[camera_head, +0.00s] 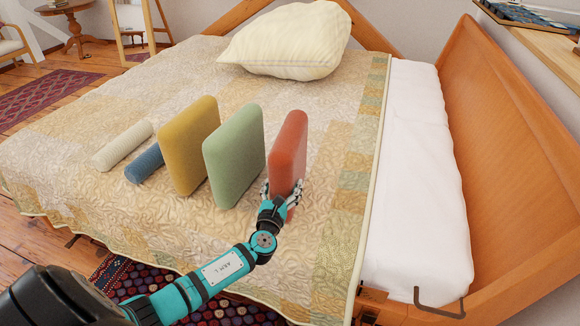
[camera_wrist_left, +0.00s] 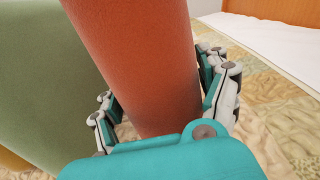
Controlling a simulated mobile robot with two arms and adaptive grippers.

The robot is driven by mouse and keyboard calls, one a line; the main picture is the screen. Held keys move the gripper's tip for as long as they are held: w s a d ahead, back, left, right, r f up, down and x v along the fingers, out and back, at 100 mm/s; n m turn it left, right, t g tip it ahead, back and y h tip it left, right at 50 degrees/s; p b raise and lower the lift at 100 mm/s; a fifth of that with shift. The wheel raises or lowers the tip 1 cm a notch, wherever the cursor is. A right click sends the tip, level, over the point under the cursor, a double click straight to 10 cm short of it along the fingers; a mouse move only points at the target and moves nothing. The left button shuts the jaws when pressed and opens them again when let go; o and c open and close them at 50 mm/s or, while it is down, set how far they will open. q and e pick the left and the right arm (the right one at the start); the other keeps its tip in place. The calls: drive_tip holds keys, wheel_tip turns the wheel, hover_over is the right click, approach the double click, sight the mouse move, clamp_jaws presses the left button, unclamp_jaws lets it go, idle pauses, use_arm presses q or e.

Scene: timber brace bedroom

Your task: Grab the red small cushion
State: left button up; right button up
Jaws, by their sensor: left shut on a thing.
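The red small cushion (camera_head: 288,150) stands upright on the bed's quilt, at the right end of a row of cushions. My left gripper (camera_head: 281,190) has its fingers on either side of the cushion's near lower part and is shut on it. In the left wrist view the red cushion (camera_wrist_left: 145,60) fills the middle, between the fingers of the left gripper (camera_wrist_left: 165,108). The cushion's bottom edge is partly hidden by the gripper. My right gripper is not in view.
A green cushion (camera_head: 234,158) stands close to the left of the red one. A large cream pillow (camera_head: 287,42) lies behind. The quilt (camera_head: 335,170) to the right is clear.

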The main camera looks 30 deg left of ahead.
use_arm(q)
drive_tip(key=c, duration=0.4)
drive_tip(key=shift+c, duration=0.6)
drive_tip(key=shift+r, duration=0.1)
